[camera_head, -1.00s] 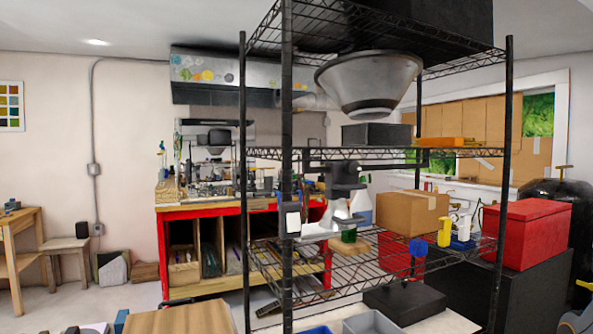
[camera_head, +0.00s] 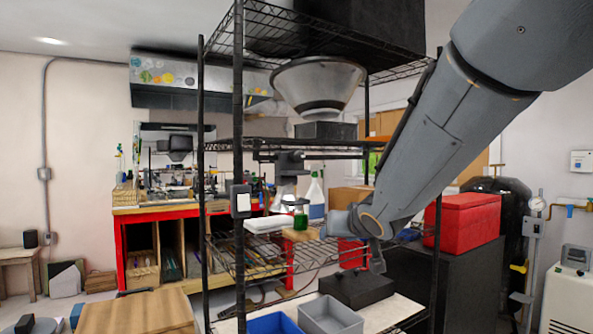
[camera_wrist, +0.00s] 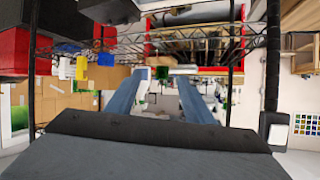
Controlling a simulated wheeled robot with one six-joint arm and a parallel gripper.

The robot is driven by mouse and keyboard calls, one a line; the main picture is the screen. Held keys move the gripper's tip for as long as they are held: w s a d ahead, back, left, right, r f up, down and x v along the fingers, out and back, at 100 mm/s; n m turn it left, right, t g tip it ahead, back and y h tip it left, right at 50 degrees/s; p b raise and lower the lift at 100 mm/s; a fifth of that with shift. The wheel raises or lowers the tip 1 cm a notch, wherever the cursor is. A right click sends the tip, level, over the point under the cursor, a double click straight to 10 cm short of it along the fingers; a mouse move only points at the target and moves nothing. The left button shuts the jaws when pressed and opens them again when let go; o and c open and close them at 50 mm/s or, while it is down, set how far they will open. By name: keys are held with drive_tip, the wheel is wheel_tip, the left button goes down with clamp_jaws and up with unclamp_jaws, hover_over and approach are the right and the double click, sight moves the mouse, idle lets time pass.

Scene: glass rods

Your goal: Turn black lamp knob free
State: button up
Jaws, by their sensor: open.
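A black bracket-like fixture (camera_head: 290,163), possibly the lamp, is under the middle shelf of the wire rack in the head view. I cannot pick out its knob clearly. In the wrist view, which looks upside down, my gripper (camera_wrist: 162,76) is open with two blue-grey fingers apart and nothing held between them. In the head view my arm reaches in from the upper right, and its wrist end is in front of the rack, right of and below the fixture. The fingers are not clear there.
The black wire rack (camera_head: 239,120) has posts and shelves close to my arm. A green jar (camera_head: 300,221) and a spray bottle (camera_head: 315,198) are near its lower shelf. A red box (camera_head: 465,218) is at right. A grey bin (camera_head: 330,314) is below.

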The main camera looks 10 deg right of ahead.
wheel_tip(320, 180, up, 13)
drive_tip(key=w+a+n+t+y+b, duration=0.1)
drive_tip(key=w+n+t+y+b, duration=0.1)
drive_tip(key=w+t+y, duration=0.15)
drive_tip(key=n+y+b, duration=0.1)
drive_tip(key=n+y, duration=0.1)
drive_tip(key=y, duration=0.1)
approach(300, 155)
drive_tip(key=w, duration=0.2)
drive_tip(key=x, duration=0.7)
drive_tip(key=shift+a+f, duration=0.1)
drive_tip(key=shift+a, duration=0.25)
drive_tip(key=shift+c, duration=0.5)
drive_tip(key=c, duration=0.9)
drive_tip(key=shift+c, duration=0.2)
